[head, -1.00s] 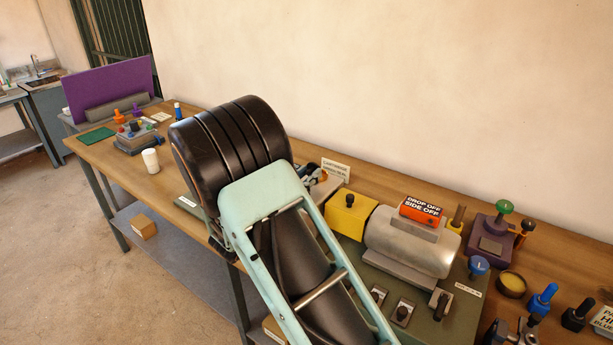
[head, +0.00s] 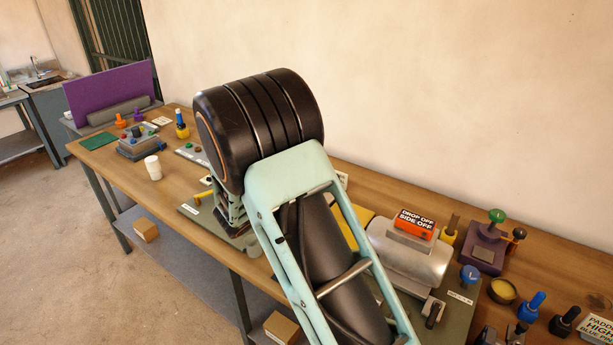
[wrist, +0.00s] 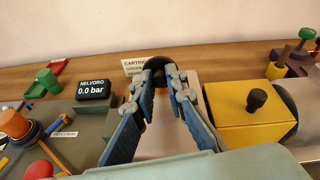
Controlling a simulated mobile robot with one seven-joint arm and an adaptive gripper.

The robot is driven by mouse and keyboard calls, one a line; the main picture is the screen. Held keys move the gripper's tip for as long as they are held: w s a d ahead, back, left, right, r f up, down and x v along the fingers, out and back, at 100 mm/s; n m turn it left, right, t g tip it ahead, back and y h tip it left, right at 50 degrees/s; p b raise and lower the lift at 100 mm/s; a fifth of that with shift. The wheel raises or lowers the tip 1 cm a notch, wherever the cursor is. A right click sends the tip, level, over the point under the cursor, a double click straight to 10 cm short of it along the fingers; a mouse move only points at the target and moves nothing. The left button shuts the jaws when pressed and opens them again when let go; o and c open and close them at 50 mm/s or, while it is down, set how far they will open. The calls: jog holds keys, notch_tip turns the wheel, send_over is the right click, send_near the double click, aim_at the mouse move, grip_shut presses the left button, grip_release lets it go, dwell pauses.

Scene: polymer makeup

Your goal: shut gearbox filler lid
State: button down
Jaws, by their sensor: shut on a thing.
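In the wrist view my gripper (wrist: 162,80) has its two blue fingers closing in on a dark round piece (wrist: 158,69) at their tips. I cannot tell for sure whether this piece is the filler lid. A pale grey-pink housing (wrist: 160,138) lies below and between the fingers; the fingers cover part of it. No label naming the gearbox is readable. In the head view my black and mint arm hides the gripper and this housing.
A yellow block (wrist: 250,115) with a black knob stands close to the right, beside a silver cylinder (head: 405,262). A gauge reading 0.0 bar (wrist: 93,89) and an orange knob (wrist: 14,123) stand left. A sign (wrist: 134,66) stands behind. The wall backs the bench.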

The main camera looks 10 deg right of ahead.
jog(key=g+y+p, duration=0.1)
jog(key=w+d+r+g+y+p, duration=0.1)
jog(key=g+y, duration=0.1)
jog(key=shift+w+d+r, duration=0.1)
jog(key=shift+r, duration=0.05)
jog(key=g+y, duration=0.1)
jog(key=w+d+g+y, duration=0.1)
jog(key=g+y, duration=0.1)
jog(key=shift+w+d+g+y, duration=0.3)
jog(key=shift+w, duration=0.05)
jog(key=g+y, duration=0.2)
jog(key=w+d, duration=0.1)
jog(key=shift+f+g+y, duration=0.25)
jog(key=shift+g+y, duration=0.15)
jog(key=shift+w+d+f+g+y, duration=0.1)
jog(key=shift+w+f+g+y, duration=0.05)
jog(key=shift+g+y, duration=0.25)
jog(key=shift+w+d+f+g+y, duration=0.1)
jog(key=shift+d+f+g+y, duration=0.1)
jog(key=shift+g+y, duration=0.25)
jog(key=shift+w+d+f+g+y, duration=0.1)
jog(key=shift+f+g+y, duration=0.05)
jog(key=shift+g+y, duration=0.25)
dwell(0.5)
jog(key=c, duration=1.9)
grip_release()
jog(key=shift+c, duration=0.2)
jog(key=shift+s+a+r+t+h, duration=0.2)
jog(key=shift+s+r+t+h, duration=0.1)
jog(key=shift+t+h, duration=0.25)
